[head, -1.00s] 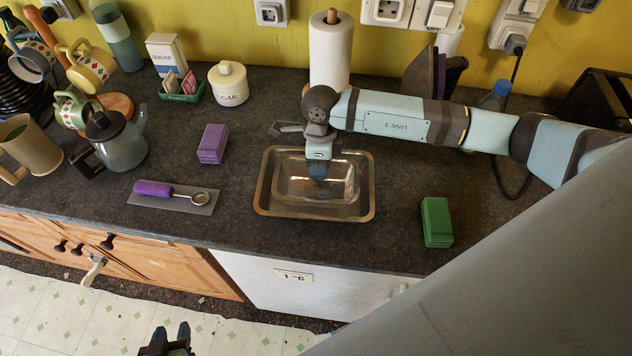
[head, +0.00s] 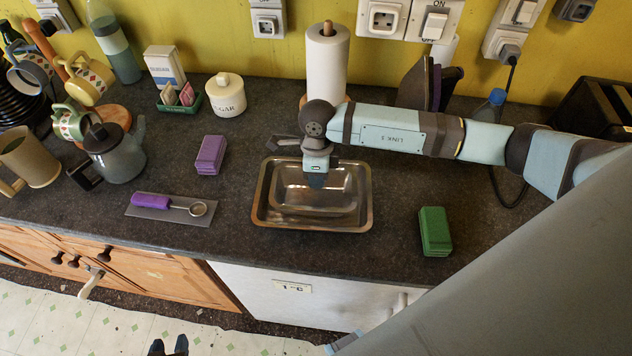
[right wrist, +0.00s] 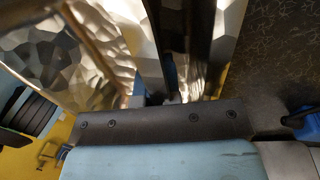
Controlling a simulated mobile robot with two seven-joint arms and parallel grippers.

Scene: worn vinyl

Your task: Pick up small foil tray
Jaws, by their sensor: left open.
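The small foil tray (head: 338,200) is a shiny silver rectangle lying inside a larger metal tray (head: 258,215) on the dark counter. In the head view my right gripper (head: 316,181) points down over the small tray's back middle part. Its fingertips are dark and small there, so their gap is unclear. In the right wrist view dark finger parts (right wrist: 182,65) stand against bright, faceted metal, and I cannot tell whether they grip the tray wall. My left gripper (head: 168,347) is open at the bottom edge, in front of the cabinets, mostly cut off.
A purple block (head: 210,155) and a spoon-like tool with a purple handle (head: 152,200) lie left of the trays. A green block (head: 435,232) lies to the right. A paper towel roll (head: 327,65) stands behind. Mugs and a teapot (head: 118,155) crowd the left.

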